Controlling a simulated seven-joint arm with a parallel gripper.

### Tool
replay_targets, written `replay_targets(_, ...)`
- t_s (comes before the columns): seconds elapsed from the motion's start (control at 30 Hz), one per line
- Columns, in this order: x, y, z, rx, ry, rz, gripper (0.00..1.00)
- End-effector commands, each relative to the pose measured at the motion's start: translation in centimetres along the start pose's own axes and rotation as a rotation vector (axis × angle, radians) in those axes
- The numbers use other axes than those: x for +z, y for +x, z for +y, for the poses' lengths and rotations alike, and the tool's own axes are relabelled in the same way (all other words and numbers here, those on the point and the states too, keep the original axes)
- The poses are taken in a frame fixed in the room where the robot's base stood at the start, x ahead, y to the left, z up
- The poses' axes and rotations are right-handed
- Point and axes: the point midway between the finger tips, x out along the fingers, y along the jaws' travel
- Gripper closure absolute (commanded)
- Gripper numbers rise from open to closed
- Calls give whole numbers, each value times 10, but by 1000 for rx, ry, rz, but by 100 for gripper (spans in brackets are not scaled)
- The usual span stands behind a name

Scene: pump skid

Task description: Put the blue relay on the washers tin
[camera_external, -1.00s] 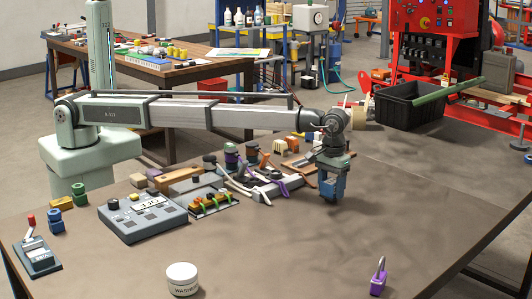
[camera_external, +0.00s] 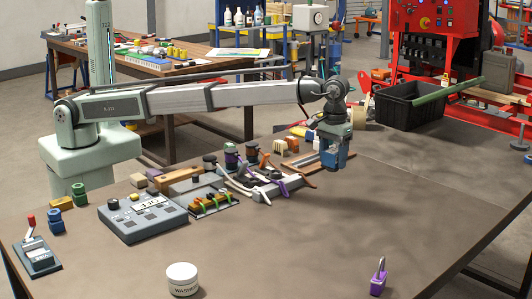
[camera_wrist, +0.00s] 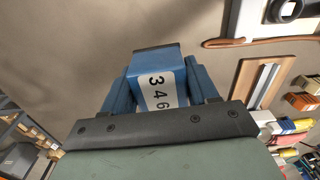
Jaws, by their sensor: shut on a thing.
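My gripper (camera_external: 335,160) is above the right-hand part of the table and points down. It is shut on the blue relay, and in the wrist view the relay (camera_wrist: 160,78) sits between the two blue fingers, with a white label reading 346 facing the camera. In the external view the relay is hard to tell from the fingers. The washers tin (camera_external: 183,280), a round white tin with a lid, stands upright at the table's front, well to the left of and nearer the camera than my gripper.
A grey meter box (camera_external: 145,218), clamps (camera_external: 275,188) and other small parts crowd the table's left and middle. A lever switch (camera_external: 38,255) stands front left, and a purple padlock (camera_external: 378,279) front right. The table between the tin and padlock is clear.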

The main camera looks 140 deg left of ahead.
Motion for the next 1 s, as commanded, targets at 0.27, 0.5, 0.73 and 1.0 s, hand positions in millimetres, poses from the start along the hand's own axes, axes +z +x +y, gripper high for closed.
replay_targets(0.27, 21, -4, 9, 0, 24, 0, 77)
replay_targets(0.5, 105, -7, 40, 4, 118, 1, 77)
replay_targets(0.73, 204, -14, 64, 11, 225, 4, 77)
replay_targets(1.0, 321, -25, 79, 23, 350, 6, 77)
